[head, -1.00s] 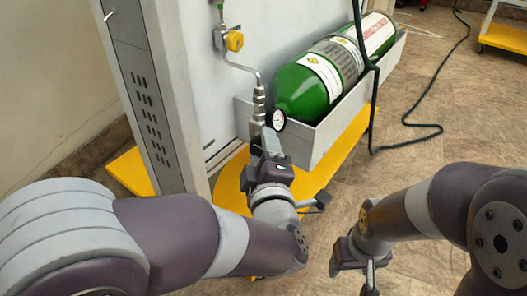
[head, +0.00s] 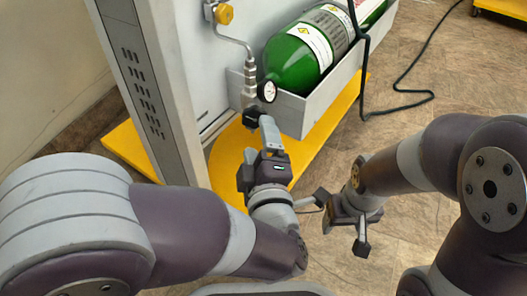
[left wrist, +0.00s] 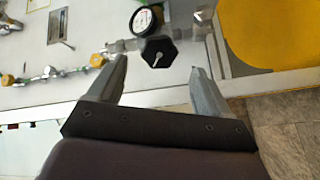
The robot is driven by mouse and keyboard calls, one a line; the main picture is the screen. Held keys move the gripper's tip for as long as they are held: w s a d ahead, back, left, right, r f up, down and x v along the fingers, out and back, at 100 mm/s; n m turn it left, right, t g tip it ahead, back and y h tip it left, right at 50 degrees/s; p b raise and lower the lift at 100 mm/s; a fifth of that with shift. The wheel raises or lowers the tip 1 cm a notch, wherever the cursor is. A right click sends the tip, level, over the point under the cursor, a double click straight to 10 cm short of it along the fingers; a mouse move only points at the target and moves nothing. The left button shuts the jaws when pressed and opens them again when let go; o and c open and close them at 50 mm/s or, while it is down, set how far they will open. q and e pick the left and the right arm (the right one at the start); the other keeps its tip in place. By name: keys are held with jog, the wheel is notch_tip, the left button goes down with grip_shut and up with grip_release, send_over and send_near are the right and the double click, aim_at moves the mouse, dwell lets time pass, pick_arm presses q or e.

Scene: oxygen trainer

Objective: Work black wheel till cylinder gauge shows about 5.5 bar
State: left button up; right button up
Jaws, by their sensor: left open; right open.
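The black wheel (head: 250,117) sits below the cylinder gauge (head: 267,91), at the neck of the green cylinder (head: 297,58). The needle reading is too small to tell. My left gripper (head: 265,130) is open just in front of the wheel. In the left wrist view its fingertips (left wrist: 147,66) are on either side of the wheel, apart from it. My right gripper (head: 342,220) is open and empty, lower right, away from the wheel.
The cylinder lies in a grey tray (head: 318,103) above a yellow base (head: 228,160). A metal pipe with a yellow valve (head: 224,14) runs up the panel. A dark green hose (head: 400,112) lies to the right. Tiled floor is free around my right gripper.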

pick_arm(q)
jog(key=s+p, duration=0.2)
jog(key=s, duration=0.4)
jog(key=shift+s+d, duration=0.35)
jog(key=shift+s, duration=0.05)
pick_arm(e)
jog(key=shift+r, duration=1.65)
dwell(5.3)
